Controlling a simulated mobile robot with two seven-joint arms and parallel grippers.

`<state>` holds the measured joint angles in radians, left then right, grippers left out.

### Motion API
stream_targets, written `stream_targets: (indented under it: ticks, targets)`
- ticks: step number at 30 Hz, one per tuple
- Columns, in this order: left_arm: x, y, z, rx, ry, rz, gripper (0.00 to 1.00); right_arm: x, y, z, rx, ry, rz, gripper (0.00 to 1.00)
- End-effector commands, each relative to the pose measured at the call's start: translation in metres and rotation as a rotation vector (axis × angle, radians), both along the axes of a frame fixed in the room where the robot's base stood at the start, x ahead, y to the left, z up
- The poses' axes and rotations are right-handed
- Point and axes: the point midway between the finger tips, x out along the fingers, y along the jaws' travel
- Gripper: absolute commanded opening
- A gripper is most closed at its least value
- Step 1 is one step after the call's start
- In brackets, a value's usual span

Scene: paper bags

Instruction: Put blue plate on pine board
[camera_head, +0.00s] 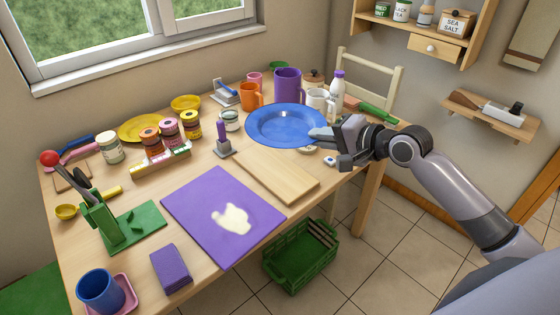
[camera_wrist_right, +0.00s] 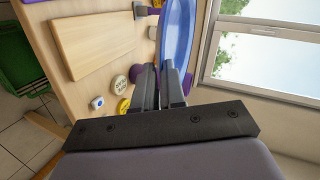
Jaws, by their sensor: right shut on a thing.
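The blue plate (camera_head: 284,124) is at the back right of the table in the head view, close behind the pine board. My right gripper (camera_head: 322,134) is shut on the plate's right rim. In the right wrist view the blue plate (camera_wrist_right: 178,36) shows edge-on between the fingers of my right gripper (camera_wrist_right: 172,75). The pine board (camera_head: 278,176) lies flat and bare on the table, beside a purple mat; it also shows in the right wrist view (camera_wrist_right: 92,40). Whether the plate touches the table is hard to tell. My left gripper is not in view.
A purple mat (camera_head: 190,215) with a pale patch lies left of the board. A small purple-handled stamp (camera_head: 222,140) stands between board and jars. A purple mug (camera_head: 287,84), orange mug (camera_head: 250,97) and white bottle (camera_head: 337,92) stand behind the plate. A green crate (camera_head: 300,262) is below the table.

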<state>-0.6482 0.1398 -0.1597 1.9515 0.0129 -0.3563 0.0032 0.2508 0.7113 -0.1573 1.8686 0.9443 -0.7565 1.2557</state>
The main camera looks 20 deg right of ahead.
Motion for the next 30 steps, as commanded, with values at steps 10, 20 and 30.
stream_targets:
  ticks: [10,20,30]
  targets:
    - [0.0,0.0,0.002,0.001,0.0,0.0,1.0,-0.002,0.002,-0.018,0.006,0.0,-0.004,0.0]
    - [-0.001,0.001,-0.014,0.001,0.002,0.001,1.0,-0.001,0.002,-0.107,0.006,0.001,-0.005,0.0]
    - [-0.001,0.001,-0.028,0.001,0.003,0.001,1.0,-0.001,0.002,-0.157,0.005,-0.004,-0.003,0.0]
